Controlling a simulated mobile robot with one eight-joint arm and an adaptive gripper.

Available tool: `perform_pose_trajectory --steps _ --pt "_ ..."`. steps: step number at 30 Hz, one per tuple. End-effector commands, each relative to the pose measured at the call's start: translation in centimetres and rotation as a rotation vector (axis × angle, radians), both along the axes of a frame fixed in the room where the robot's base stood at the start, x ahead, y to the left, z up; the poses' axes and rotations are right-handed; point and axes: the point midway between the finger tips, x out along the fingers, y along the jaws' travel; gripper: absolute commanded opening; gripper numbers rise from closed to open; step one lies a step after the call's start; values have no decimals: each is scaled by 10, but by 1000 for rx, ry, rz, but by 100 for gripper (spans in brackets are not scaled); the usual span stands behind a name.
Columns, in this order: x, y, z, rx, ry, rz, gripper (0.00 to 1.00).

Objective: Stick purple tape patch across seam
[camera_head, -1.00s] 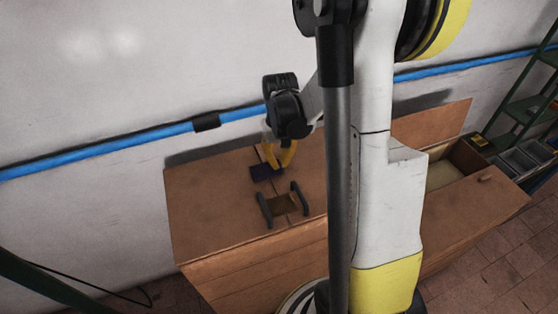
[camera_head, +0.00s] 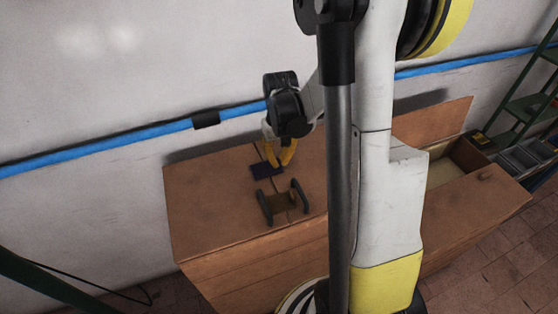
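The purple tape patch (camera_head: 264,171) is a small dark rectangle at the seam on the wooden top, just behind a dark-handled object. My gripper (camera_head: 280,164) has yellow fingers and points down at the patch's right and back edge. The fingertips look close to the patch or touching it. I cannot tell whether they hold it, or whether the patch lies flat on the wood.
A blue pipe (camera_head: 100,151) runs along the wall behind. An open wooden compartment (camera_head: 441,175) and green shelves (camera_head: 528,108) are at right. The left wooden top is clear.

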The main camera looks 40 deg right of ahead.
Motion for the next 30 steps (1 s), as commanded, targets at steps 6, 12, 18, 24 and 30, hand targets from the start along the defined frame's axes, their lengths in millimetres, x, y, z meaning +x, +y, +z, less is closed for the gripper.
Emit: perform_pose_trajectory --steps 6,12,18,24,30 --pt "0 0 0 0 0 0 0" --pt "0 0 0 0 0 0 0" --pt "0 0 -3 0 0 0 0" --pt "0 0 -6 0 0 0 0" --pt "0 0 -7 0 0 0 0"
